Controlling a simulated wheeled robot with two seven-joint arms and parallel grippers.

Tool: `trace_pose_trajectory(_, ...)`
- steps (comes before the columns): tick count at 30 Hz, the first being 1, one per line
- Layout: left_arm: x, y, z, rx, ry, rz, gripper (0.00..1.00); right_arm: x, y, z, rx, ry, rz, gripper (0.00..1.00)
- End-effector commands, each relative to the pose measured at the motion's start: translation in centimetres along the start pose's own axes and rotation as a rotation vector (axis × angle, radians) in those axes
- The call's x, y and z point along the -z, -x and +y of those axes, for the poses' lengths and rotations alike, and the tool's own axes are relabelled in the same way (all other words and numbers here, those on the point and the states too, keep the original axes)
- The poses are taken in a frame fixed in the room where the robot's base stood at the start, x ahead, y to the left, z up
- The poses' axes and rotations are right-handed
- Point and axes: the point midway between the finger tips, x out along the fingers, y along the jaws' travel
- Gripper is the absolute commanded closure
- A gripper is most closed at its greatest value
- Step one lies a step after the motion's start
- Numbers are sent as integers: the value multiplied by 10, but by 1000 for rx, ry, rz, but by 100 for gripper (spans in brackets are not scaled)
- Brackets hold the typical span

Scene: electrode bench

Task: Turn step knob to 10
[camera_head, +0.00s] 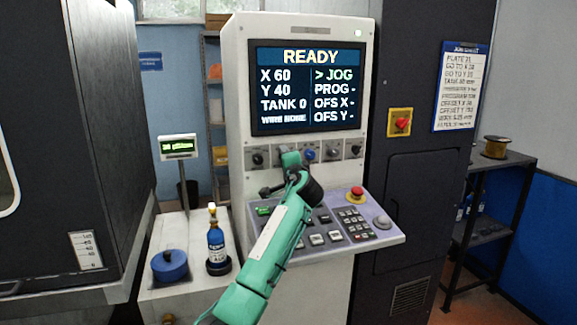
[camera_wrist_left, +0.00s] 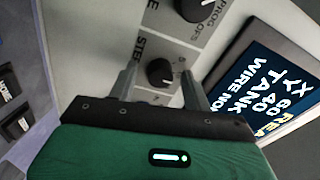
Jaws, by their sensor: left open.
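The step knob (camera_wrist_left: 161,73) is a small black round knob on a grey plate, with part of its STEP label readable in the left wrist view. My left gripper (camera_wrist_left: 160,80) is open, with one finger on each side of this knob; I cannot tell whether they touch it. In the head view my left gripper (camera_head: 290,160) is at the knob row below the screen and hides the knob behind it. The setting the knob points to is too small to read. My right gripper is not in view.
The screen (camera_head: 308,85) reads READY, X 60, Y 40, TANK 0. Other knobs (camera_head: 257,157) flank my gripper, including a PROG OFS knob (camera_wrist_left: 195,8) close by. A sloped button console (camera_head: 375,235) with a red emergency button (camera_head: 356,193) juts out below. A blue bottle (camera_head: 215,242) stands left.

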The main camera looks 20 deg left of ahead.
Motion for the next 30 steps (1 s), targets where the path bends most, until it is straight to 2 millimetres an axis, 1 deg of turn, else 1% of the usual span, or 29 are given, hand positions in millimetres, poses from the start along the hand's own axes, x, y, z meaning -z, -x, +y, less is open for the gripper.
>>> trace_pose_trajectory(5,1,15,2,0,2,3,50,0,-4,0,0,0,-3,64)
trace_pose_trajectory(8,0,30,2,0,3,3,50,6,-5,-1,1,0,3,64)
trace_pose_trajectory(18,0,97,3,-1,3,2,50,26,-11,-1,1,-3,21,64)
trace_pose_trajectory(22,0,118,2,-1,3,2,50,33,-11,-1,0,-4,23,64)
trace_pose_trajectory(25,0,129,2,-1,0,1,50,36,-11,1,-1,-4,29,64)
trace_pose_trajectory(30,0,137,1,-1,0,0,50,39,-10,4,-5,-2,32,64)
